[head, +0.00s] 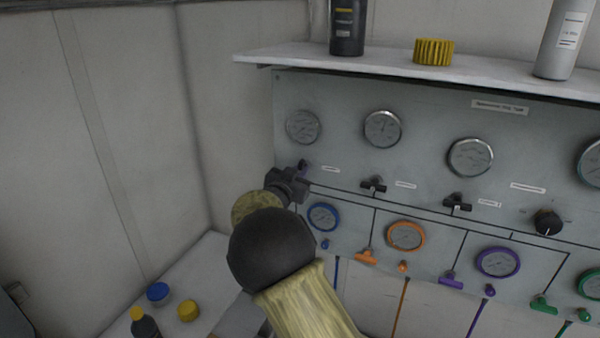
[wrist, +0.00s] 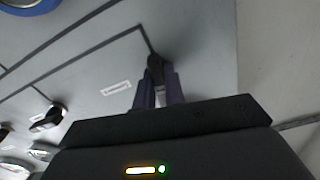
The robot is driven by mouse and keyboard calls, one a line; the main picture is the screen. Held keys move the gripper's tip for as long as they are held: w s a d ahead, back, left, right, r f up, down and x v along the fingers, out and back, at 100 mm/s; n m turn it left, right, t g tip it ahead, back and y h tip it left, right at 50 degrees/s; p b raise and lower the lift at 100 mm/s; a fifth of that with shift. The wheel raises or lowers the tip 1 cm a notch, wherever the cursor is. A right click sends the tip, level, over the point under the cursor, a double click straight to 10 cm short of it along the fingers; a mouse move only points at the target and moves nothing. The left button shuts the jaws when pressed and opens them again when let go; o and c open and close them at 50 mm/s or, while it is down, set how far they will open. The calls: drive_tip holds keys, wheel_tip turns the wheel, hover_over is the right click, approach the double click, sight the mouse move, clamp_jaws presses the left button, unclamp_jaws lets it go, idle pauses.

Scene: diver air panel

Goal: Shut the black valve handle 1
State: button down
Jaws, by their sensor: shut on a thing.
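The black valve handle (wrist: 155,68) at the left end of the panel's upper row sits between the fingers of my gripper (wrist: 157,85) in the wrist view. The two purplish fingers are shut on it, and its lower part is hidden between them. In the head view my gripper (head: 302,172) is against the panel below the leftmost upper gauge, and my wrist and arm hide most of the handle.
The grey panel (head: 340,92) carries more black handles (head: 373,184) to the right, several gauges, and coloured handles below. A shelf (head: 290,54) holding bottles and a yellow cap overhangs it. A wall stands close on the left. A blue cap (head: 158,292) lies on the counter.

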drive_tip(key=shift+f+b, duration=0.1)
drive_tip(key=shift+b, duration=0.25)
drive_tip(key=m+b, duration=0.3)
drive_tip(key=b, duration=0.1)
drive_tip(key=shift+f+m, duration=0.15)
drive_tip(key=shift+m, duration=0.15)
drive_tip(key=m+b, duration=0.4)
drive_tip(key=b, duration=0.1)
drive_tip(key=shift+m, duration=0.3)
drive_tip(key=m+b, duration=0.4)
drive_tip(key=b, duration=0.1)
drive_tip(key=shift+r+m+b, duration=0.2)
drive_tip(key=shift+m+b, duration=1.15)
drive_tip(key=shift+m, duration=0.55)
drive_tip(key=shift+a, duration=0.1)
drive_tip(key=c, duration=1.5)
unclamp_jaws()
drive_tip(key=shift+r, duration=0.1)
